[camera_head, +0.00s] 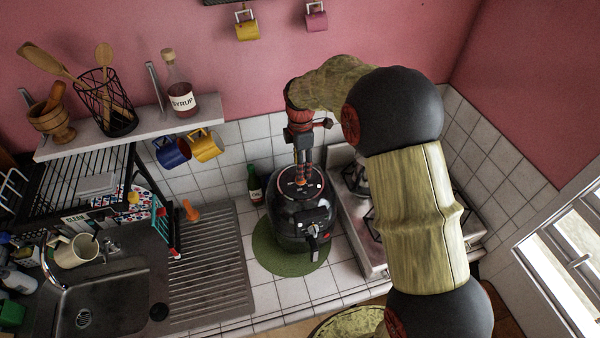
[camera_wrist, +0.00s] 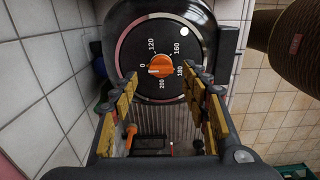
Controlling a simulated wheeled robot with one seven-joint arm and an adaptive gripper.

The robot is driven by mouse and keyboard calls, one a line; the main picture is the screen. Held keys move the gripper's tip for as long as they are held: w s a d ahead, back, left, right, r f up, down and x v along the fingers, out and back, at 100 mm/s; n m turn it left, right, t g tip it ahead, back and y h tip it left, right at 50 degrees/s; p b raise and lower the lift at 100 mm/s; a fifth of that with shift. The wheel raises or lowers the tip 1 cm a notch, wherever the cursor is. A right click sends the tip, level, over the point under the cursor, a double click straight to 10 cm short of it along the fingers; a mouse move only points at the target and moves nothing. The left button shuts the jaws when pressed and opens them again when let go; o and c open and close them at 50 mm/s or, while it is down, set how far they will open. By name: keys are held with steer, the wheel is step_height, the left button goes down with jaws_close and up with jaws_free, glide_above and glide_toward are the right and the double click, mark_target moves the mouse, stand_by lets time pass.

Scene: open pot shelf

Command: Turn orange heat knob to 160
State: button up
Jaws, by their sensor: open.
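The black air fryer (camera_head: 300,222) stands on a green round mat (camera_head: 262,252). In the wrist view, its orange heat knob (camera_wrist: 161,65) sits at the centre of a black dial (camera_wrist: 140,35) marked 0, 120, 160, 180 and 200. A pale mark shows on the knob's left side, towards 0. The 160 lies at the upper right, near a white dot. My gripper (camera_wrist: 160,80) is open and empty, its fingertips apart on the left and right, just below the knob in the picture. In the head view, my gripper (camera_head: 302,178) points down over the fryer's lid and largely hides the knob.
A stove (camera_head: 372,255) stands close right of the fryer, a dark green bottle (camera_head: 255,184) behind left. The sink drainboard (camera_head: 210,265) lies left. A wall shelf (camera_head: 130,128) with a syrup bottle (camera_head: 179,85) and hanging mugs (camera_head: 206,146) is at upper left.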

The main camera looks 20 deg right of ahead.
steer(key=shift+f+p, duration=0.45)
steer(key=shift+f, duration=1.85)
steer(key=c, duration=0.3)
steer(key=c, duration=0.8)
steer(key=shift+c, duration=0.3)
